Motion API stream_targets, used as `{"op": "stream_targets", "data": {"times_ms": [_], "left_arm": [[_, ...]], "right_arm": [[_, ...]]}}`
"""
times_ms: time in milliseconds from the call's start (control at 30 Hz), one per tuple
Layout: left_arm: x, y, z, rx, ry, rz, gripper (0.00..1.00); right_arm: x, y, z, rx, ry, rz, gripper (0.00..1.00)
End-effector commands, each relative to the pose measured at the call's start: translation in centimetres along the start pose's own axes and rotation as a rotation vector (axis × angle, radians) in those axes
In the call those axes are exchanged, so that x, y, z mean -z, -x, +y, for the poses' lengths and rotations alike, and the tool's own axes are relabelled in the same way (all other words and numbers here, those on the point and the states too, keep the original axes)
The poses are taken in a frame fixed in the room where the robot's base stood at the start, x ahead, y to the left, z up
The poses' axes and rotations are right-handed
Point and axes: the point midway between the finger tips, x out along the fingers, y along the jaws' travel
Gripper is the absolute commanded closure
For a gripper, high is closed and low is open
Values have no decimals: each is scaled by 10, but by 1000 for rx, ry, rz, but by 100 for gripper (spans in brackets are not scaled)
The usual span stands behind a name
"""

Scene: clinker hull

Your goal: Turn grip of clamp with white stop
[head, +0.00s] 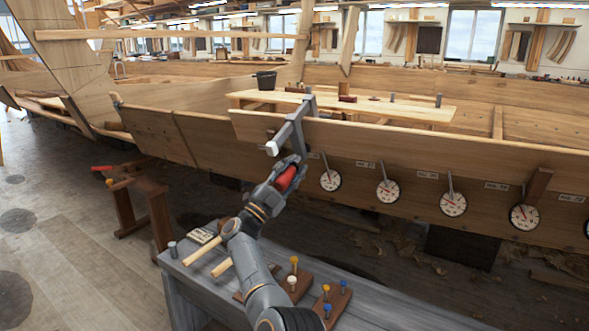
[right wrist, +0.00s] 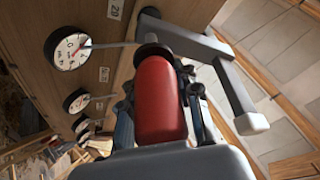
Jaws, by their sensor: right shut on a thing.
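A grey metal clamp (head: 292,125) sits over the upper edge of the hull's top plank. Its bar slants out toward me and ends in a white stop (head: 272,148), which also shows in the right wrist view (right wrist: 252,124). The clamp's red grip (head: 287,178) is below the bar. In the right wrist view the red grip (right wrist: 160,100) lies between the dark fingers of my right gripper (right wrist: 160,112), which is shut on it. In the head view my right gripper (head: 284,178) partly hides the grip. My left gripper is in neither view.
Several round dials (head: 388,191) hang along the plank right of the clamp. A wooden trestle (head: 145,200) stands left. A plank table (head: 415,110) with a black bucket (head: 264,80) is behind the hull edge.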

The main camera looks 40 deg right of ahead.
Motion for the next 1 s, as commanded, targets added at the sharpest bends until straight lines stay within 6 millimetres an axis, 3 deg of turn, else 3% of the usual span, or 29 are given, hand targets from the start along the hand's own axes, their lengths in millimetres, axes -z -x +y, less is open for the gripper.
{"op": "stream_targets", "data": {"times_ms": [400,900,933,1000], "left_arm": [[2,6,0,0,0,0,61],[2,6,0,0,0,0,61],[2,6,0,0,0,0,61],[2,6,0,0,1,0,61]], "right_arm": [[0,-1,-3,58,153,-1,100],[0,-2,-4,64,167,0,100],[0,-2,-4,64,167,0,65],[0,-2,-3,63,167,0,51]]}}
